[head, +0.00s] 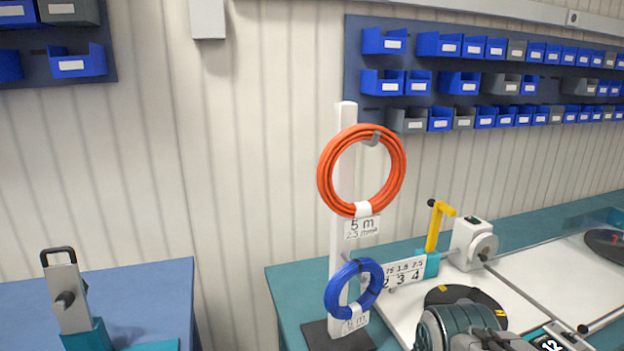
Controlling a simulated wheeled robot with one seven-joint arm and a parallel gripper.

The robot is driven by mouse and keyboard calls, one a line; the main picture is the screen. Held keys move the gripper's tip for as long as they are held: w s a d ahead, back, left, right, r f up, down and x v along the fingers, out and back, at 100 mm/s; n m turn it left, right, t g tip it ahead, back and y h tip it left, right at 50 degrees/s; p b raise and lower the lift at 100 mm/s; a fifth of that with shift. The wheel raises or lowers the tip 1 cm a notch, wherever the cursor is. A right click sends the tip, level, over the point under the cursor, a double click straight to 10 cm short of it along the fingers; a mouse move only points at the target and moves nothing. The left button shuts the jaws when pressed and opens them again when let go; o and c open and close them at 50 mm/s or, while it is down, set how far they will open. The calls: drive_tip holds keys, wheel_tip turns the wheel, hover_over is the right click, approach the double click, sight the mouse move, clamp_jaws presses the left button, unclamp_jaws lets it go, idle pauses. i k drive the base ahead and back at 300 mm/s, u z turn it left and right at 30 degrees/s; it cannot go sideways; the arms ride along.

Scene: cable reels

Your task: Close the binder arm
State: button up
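A grey upright arm with a black loop handle (65,295) stands at the lower left. It leans slightly back and rises from a teal base (88,337) on a blue table. It looks like the binder arm, raised and open, but no label confirms this. A yellow lever with a black knob (436,226) also stands raised on the right bench, beside a white housing (468,245). My gripper is not clearly seen in the head view. The lower part of the teal base is cut off by the frame.
A white post (346,255) holds an orange cable coil (328,185) and a blue coil (334,290). Blue bins (440,44) hang on the wall. A gap separates the blue table (150,290) and the teal bench (290,295).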

sight(439, 208)
drive_tip(key=u, duration=2.35)
drive_tip(key=k, duration=1.3)
drive_tip(key=z, duration=2.1)
drive_tip(key=i, duration=0.9)
